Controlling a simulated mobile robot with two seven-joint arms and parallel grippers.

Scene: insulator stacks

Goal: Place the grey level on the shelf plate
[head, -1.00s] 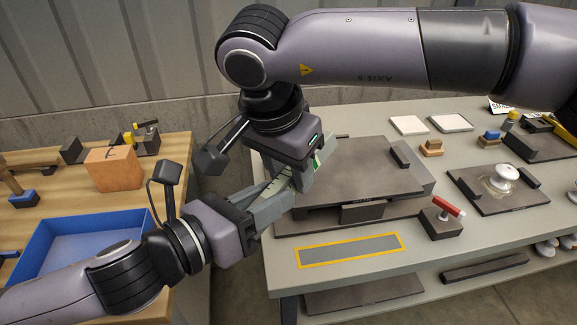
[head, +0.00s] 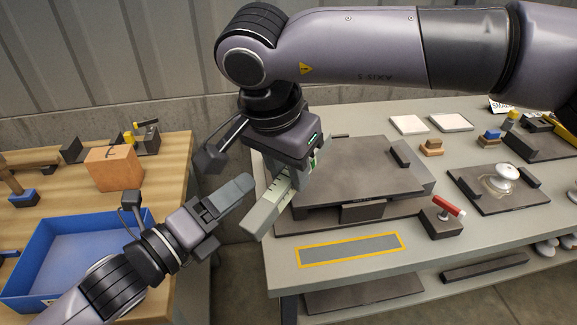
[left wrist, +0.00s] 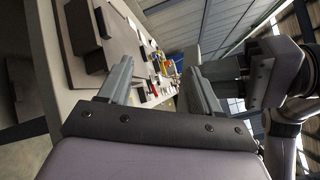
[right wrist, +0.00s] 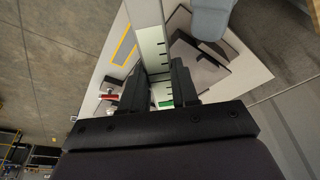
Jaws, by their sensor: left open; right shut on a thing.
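The grey level (head: 266,209) is a long light-grey bar with dark marks and a green patch. My right gripper (head: 300,176) is shut on it above the table's left edge, and the bar slants down to the left. In the right wrist view the level (right wrist: 150,38) runs up from between the fingers. My left gripper (head: 230,212) is open and empty, left of the level and apart from it; its spread fingers also show in the left wrist view (left wrist: 160,88). A dark flat plate (head: 365,294), perhaps the shelf plate, lies on the low shelf under the table.
A yellow-edged grey strip (head: 350,250) marks the table front. A raised dark slab (head: 365,170) stands behind it, with a red-handled block (head: 441,218) to its right. A blue tray (head: 80,235) and an orange block (head: 114,168) are on the wooden table.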

